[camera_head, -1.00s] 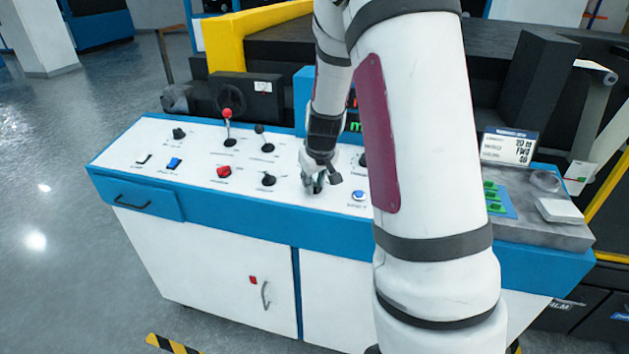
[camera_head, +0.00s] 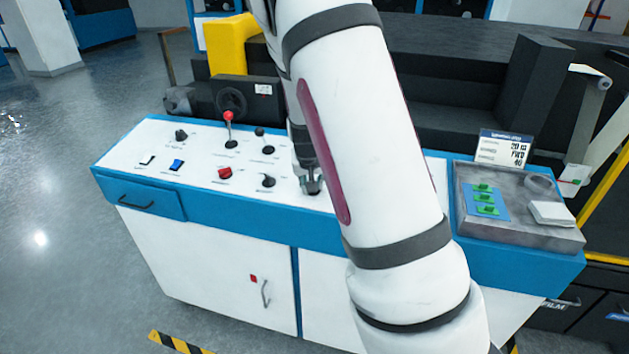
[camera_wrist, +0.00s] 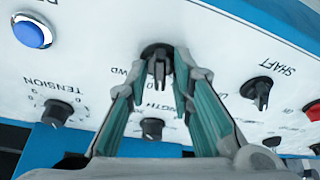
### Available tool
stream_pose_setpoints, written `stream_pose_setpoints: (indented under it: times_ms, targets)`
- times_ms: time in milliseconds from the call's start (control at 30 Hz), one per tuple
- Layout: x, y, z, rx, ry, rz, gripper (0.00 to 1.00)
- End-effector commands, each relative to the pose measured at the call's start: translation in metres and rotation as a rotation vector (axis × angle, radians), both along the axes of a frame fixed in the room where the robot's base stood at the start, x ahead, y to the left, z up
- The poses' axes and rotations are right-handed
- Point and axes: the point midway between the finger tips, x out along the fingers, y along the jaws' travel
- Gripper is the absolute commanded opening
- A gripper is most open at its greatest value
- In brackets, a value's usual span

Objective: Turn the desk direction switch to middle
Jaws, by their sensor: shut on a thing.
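The direction switch (camera_wrist: 158,52) is a black knob on the white desk panel. A partly hidden label ending in "WD" is beside it in the wrist view. My gripper (camera_wrist: 161,70) is shut on this knob, with one teal-padded finger on each side. In the head view my gripper (camera_head: 312,186) points down onto the panel, right of a black knob, and hides the switch. I cannot tell the exact angle of the switch.
Near the switch are the shaft knob (camera_wrist: 258,92), the tension knob (camera_wrist: 57,113), the length knob (camera_wrist: 152,128) and a blue button (camera_wrist: 32,34). A red-topped lever (camera_head: 228,126) and a red switch (camera_head: 225,174) stand to the left. A grey tray (camera_head: 540,232) lies on the right.

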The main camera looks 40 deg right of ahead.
Motion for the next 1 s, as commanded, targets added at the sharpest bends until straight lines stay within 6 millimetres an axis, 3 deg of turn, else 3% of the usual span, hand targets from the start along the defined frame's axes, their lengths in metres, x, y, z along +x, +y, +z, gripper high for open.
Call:
stream_pose_setpoints:
  times_ms: [433,1000]
  targets:
    - [0.0006,0.0013,-0.0001,0.028,-0.035,-0.257,0.0]
    - [0.0009,0.0013,-0.0011,0.035,-0.042,-0.312,0.0]
